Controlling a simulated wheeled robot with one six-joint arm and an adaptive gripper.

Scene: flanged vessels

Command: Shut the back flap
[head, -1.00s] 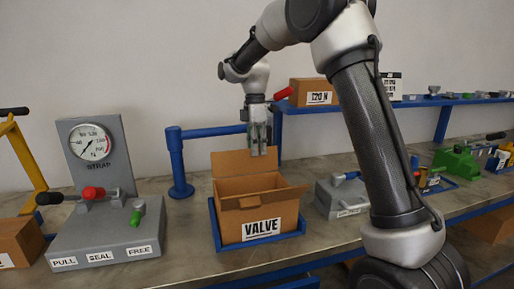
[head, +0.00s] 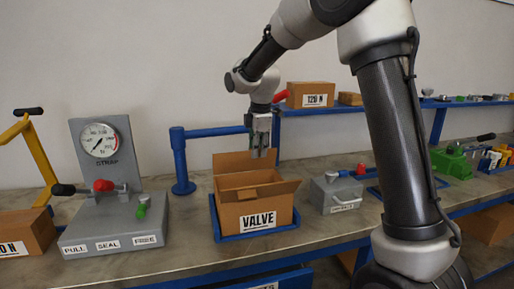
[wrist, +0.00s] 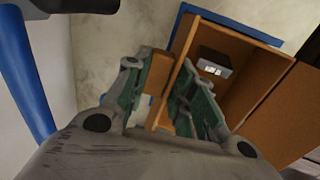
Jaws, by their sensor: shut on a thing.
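The brown cardboard box labelled VALVE (head: 235,215) stands on the bench with its top open. Its back flap (head: 230,163) stands roughly upright at the rear. My gripper (head: 260,153) points down at the right part of this flap, its fingertips overlapping the top edge. In the wrist view my gripper's two green-padded fingers (wrist: 165,100) lie on either side of brown cardboard, shut on the back flap. The exact contact is partly hidden by the fingers. A dark item with a white label (wrist: 213,66) shows inside the box.
The box sits in a blue tray (head: 292,226). A blue post with a rail (head: 181,165) stands behind left. A grey gauge stand (head: 110,215) is to the left and a grey block (head: 335,194) to the right. A raised blue shelf (head: 390,105) runs behind.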

